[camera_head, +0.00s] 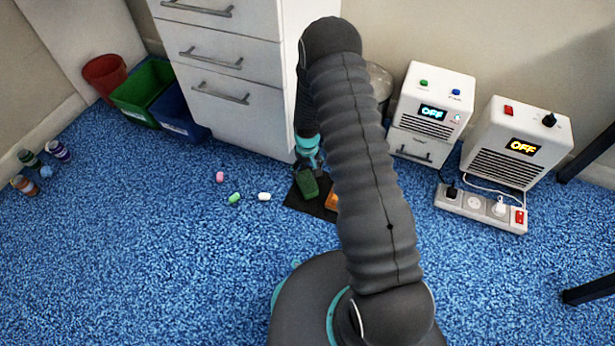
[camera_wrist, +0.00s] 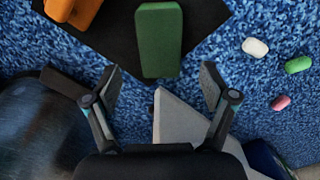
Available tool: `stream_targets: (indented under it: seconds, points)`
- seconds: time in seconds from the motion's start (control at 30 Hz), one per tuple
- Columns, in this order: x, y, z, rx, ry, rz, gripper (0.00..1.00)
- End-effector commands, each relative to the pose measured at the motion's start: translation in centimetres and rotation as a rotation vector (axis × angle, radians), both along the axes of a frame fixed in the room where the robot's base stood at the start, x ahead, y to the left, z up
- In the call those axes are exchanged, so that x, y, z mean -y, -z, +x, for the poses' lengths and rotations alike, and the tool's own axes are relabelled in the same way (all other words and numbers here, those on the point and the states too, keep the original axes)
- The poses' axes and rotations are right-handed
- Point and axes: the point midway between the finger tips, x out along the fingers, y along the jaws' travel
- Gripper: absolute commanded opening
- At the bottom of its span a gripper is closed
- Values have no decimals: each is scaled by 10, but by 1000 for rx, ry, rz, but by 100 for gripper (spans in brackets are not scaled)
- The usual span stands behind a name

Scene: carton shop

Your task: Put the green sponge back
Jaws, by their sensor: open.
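The green sponge (camera_head: 307,184) lies on a flat black mat (camera_head: 325,213) on the blue carpet, in front of the white drawer unit. In the wrist view the green sponge (camera_wrist: 158,40) lies on the black mat (camera_wrist: 112,37), ahead of the fingertips and roughly midway between them. My gripper (camera_head: 309,160) is just behind the sponge in the head view; in the wrist view my gripper (camera_wrist: 160,82) has its two fingers wide apart with nothing between them. An orange block (camera_head: 332,202) is on the mat beside the sponge, partly hidden by my arm.
Pink (camera_head: 220,177), green (camera_head: 234,198) and white (camera_head: 264,197) small pieces lie left of the mat. The drawer unit (camera_head: 228,85) stands close behind. Bins stand at the left, including a green bin (camera_head: 135,97). Two white devices and a power strip (camera_head: 482,208) stand right. Front-left carpet is clear.

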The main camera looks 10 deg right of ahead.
Motion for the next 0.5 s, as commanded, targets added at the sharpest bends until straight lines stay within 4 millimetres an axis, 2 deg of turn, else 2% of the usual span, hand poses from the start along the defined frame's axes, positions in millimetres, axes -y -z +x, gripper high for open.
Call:
stream_targets:
  seconds: [0.1, 0.37, 0.47, 0.5]
  points:
    - [0, -22, 1, 2, 0, 0, 84]
    - [0, -44, 1, 2, 0, 0, 84]
    - [0, -62, 3, 14, 3, 0, 84]
    - [0, -74, 4, 23, 5, 1, 84]
